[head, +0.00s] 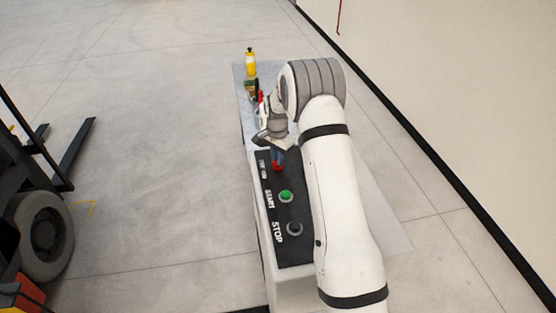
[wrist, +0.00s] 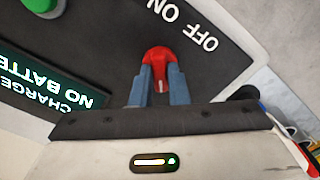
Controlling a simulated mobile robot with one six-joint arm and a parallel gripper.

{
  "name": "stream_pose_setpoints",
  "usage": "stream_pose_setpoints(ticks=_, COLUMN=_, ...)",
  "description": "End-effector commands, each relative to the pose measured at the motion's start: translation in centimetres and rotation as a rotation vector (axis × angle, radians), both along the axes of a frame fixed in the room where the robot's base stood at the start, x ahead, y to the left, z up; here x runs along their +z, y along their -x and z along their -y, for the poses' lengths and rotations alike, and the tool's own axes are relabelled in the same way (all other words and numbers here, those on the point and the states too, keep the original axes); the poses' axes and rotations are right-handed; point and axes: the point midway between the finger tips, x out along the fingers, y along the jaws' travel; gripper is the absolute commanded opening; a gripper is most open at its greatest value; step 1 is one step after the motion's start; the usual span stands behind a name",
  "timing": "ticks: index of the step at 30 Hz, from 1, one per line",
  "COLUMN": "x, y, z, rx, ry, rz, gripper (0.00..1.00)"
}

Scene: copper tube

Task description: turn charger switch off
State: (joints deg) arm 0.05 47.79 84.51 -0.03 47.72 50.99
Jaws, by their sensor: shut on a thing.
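The red charger switch (wrist: 158,56) sits on the dark panel (wrist: 110,40), near the white ON and OFF lettering, in the wrist view. My gripper (wrist: 158,82) is shut on the switch, with its two blue-grey fingers on either side of it. A small white mark shows on the switch between the fingers. In the head view the switch (head: 277,167) is a small red spot below my gripper (head: 278,158). Part of the switch is hidden by the fingers. Which label it points at, I cannot tell for sure.
A green START button (head: 285,196) and a dark STOP button (head: 294,228) sit nearer on the panel. A display (wrist: 50,85) reads "NO BATTE". A yellow bottle (head: 250,62) stands at the far end. A forklift (head: 40,210) is at left; the floor between is clear.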

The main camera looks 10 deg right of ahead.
Motion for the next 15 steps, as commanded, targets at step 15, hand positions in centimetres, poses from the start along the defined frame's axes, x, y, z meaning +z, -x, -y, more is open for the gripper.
stream_pose_setpoints(ticks=15, x=-0.29, y=-0.06, z=-0.05, rx=0.473, ry=0.0, rz=0.003, gripper=0.0)
